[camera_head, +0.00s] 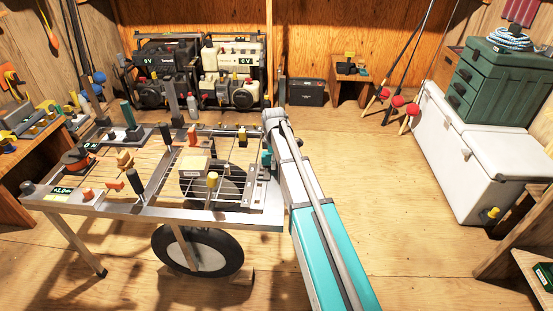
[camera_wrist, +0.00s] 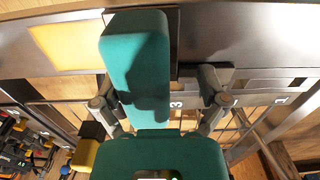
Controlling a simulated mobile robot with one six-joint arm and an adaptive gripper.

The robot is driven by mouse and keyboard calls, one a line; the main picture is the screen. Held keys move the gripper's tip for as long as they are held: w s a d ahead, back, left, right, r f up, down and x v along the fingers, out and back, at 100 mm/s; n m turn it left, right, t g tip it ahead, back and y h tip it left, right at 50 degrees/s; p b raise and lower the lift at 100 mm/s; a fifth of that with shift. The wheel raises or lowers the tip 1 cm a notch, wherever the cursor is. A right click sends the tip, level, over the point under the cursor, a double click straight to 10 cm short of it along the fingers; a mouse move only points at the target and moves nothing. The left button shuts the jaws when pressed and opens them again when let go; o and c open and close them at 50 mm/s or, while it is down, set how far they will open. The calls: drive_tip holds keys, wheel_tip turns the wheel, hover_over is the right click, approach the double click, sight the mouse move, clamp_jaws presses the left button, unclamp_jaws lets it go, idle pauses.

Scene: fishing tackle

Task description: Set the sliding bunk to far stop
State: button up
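A teal block (camera_wrist: 135,50) lies between the two fingers of my gripper (camera_wrist: 160,97) in the wrist view. It appears to be the movable part of the sliding bunk, but I cannot be sure. The fingers stand apart, with a visible gap between the block and the right finger. Contact on the left side is unclear. Beside the block a metal rail carries the marks 3 (camera_wrist: 177,104) and 1 (camera_wrist: 281,100). In the head view my arm reaches the right end of the metal frame (camera_head: 225,217), and its wrist hides most of the gripper.
Engines (camera_head: 232,75) stand behind. A white chest (camera_head: 470,155) with green drawers (camera_head: 500,82) stands at the right. The floor between is clear.

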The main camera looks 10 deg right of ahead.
drive_tip(key=s, duration=0.1)
drive_tip(key=s+a, duration=0.1)
drive_tip(key=s, duration=0.3)
drive_tip(key=shift+a, duration=0.3)
drive_tip(key=shift+s+r+p, duration=0.15)
drive_tip(key=shift+r+p, duration=0.2)
wheel_tip(320, 180, up, 14)
drive_tip(key=f+p, duration=0.1)
drive_tip(key=p, duration=1.3)
drive_tip(key=s+a+m, duration=0.1)
drive_tip(key=s+m, duration=0.4)
drive_tip(key=s, duration=0.5)
drive_tip(key=shift+s+a+r+m, duration=0.25)
drive_tip(key=shift+s+r+m, duration=0.05)
drive_tip(key=shift+r, duration=0.1)
drive_tip(key=shift+w, duration=0.15)
drive_tip(key=n, duration=0.6)
hover_over(273, 175)
drive_tip(key=shift+f+b, duration=0.35)
drive_tip(key=shift+b, duration=0.1)
drive_tip(key=shift+f, duration=0.2)
wheel_tip(273, 175, down, 13)
drive_tip(key=b, duration=1.3)
drive_tip(key=shift+f+b, duration=0.2)
drive_tip(key=shift+b, duration=0.15)
